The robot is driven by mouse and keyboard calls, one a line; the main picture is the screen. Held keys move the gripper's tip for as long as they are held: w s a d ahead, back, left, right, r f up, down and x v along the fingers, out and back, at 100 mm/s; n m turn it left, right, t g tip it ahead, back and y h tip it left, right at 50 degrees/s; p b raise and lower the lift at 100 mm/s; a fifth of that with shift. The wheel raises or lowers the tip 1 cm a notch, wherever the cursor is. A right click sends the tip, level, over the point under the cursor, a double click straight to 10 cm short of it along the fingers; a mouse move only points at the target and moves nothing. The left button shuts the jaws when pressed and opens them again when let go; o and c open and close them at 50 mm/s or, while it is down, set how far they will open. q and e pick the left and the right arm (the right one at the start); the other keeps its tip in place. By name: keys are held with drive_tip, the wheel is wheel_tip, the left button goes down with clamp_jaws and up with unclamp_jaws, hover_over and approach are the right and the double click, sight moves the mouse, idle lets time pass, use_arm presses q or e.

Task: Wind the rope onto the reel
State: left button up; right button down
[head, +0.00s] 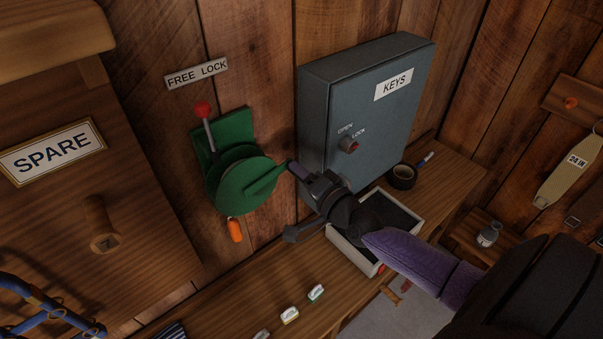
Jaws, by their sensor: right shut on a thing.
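The green reel (243,184) is mounted on the plank wall, left of the grey key box. Its green crank arm (268,180) points right and slightly up. My right gripper (301,173) is at the outer end of this crank, shut on its handle, which the fingers mostly hide. A lever with a red knob (203,110) stands up from the reel under the FREE LOCK sign (197,73); I cannot tell which setting it is in. An orange piece (235,230) hangs just below the reel. The rope itself is not clearly visible. My left gripper is not in view.
The grey KEYS box (360,110) is close behind my right gripper. A light-rimmed tray (352,252) sits on the wooden shelf below, with black tape (402,176) to its right.

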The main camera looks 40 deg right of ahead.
drive_tip(key=shift+f, duration=0.3)
drive_tip(key=shift+c, duration=1.8)
unclamp_jaws()
drive_tip(key=s, duration=1)
drive_tip(key=shift+d+r, duration=0.25)
drive_tip(key=shift+d, duration=0.05)
